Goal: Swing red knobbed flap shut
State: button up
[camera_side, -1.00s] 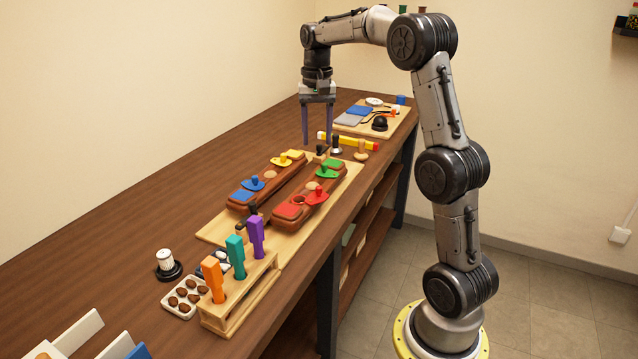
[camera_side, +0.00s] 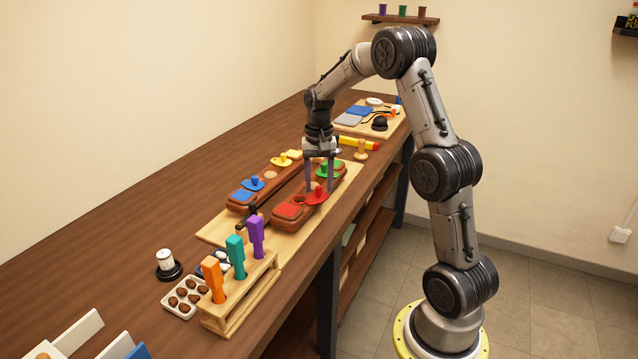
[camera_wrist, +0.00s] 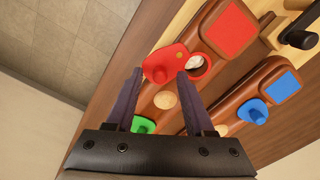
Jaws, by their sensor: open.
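The red knobbed flap (camera_side: 317,196) lies on the near wooden bar (camera_side: 290,219), swung aside from its round hole. In the wrist view the red flap (camera_wrist: 163,66) sits beside the open hole (camera_wrist: 196,66), which shows something pale inside. My gripper (camera_side: 320,188) is open over the flap, with its fingers pointing down on either side of the knob. In the wrist view my fingertips (camera_wrist: 160,73) spread around the flap, and nothing is held. Whether a finger touches the knob cannot be told.
The near bar also bears a green flap (camera_side: 328,168) and a red square pad (camera_side: 289,211). The far bar carries a blue flap (camera_side: 253,184) and a yellow flap (camera_side: 282,160). A rack with orange, teal and purple handles (camera_side: 257,236) stands in front.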

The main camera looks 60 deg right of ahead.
jog(key=shift+f, duration=0.15)
jog(key=shift+c, duration=0.2)
grip_shut()
